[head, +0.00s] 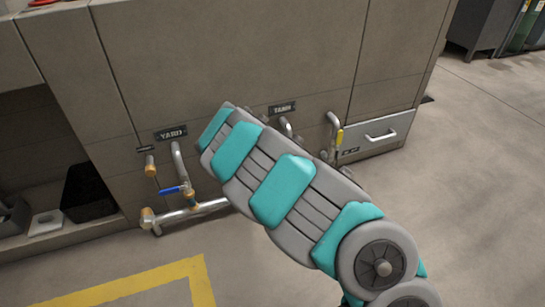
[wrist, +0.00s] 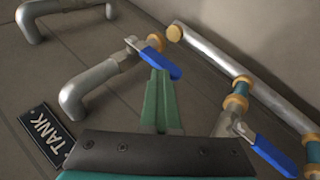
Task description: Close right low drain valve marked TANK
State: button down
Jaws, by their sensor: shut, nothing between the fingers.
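The TANK plate (wrist: 45,135) lies at the lower left of the wrist view, beside a bent grey drain pipe (wrist: 88,86). This pipe leads to a valve with a blue lever (wrist: 162,63), which appears to lie crosswise to the pipe. My gripper (wrist: 159,77) is shut and empty, its green fingertips at the blue lever, overlapping it in view. I cannot tell whether they touch. In the head view, the TANK plate (head: 282,108) and the top of its pipe (head: 286,127) show above my arm, which hides the valve and my gripper.
The YARD plate (head: 171,133) and its blue lever (head: 172,189) are at left; a second blue lever (wrist: 272,156) shows in the wrist view. A long horizontal pipe (wrist: 215,55) runs past the valves.

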jog(key=shift+s+a+f, duration=0.2)
jog(key=shift+a+f, duration=0.05)
jog(key=shift+f, duration=0.35)
jog(key=shift+r, duration=0.1)
jog(key=a+p+v, duration=0.2)
jog(key=v, duration=1)
jog(key=shift+w+a+p, duration=0.15)
jog(key=shift+p, duration=0.2)
jog(key=s+d+r+m+g+h+p, duration=0.1)
jog(key=s+d+r+m+p, duration=0.25)
jog(key=d+r, duration=0.75)
jog(key=s+d+r+m+g+y+p, duration=0.1)
jog(key=s+d+r+m, duration=0.15)
jog(key=s+d, duration=0.3)
jog(key=s+d+r+m+g+p, duration=0.1)
jog(key=s+d+r+g, duration=0.1)
jog(key=s+d+r, duration=0.35)
jog(key=s+a+r+g+y+p, duration=0.1)
jog(key=s+a+g+y+p, duration=0.1)
jog(key=s, duration=1.3)
jog(key=s+a+r+g+y+p, duration=0.1)
jog(key=s+a+g+y+p, duration=0.1)
jog(key=s, duration=1.3)
jog(key=shift+s+a+r+p, duration=0.2)
jog(key=shift+s+p, duration=0.15)
jog(key=shift+p, duration=0.15)
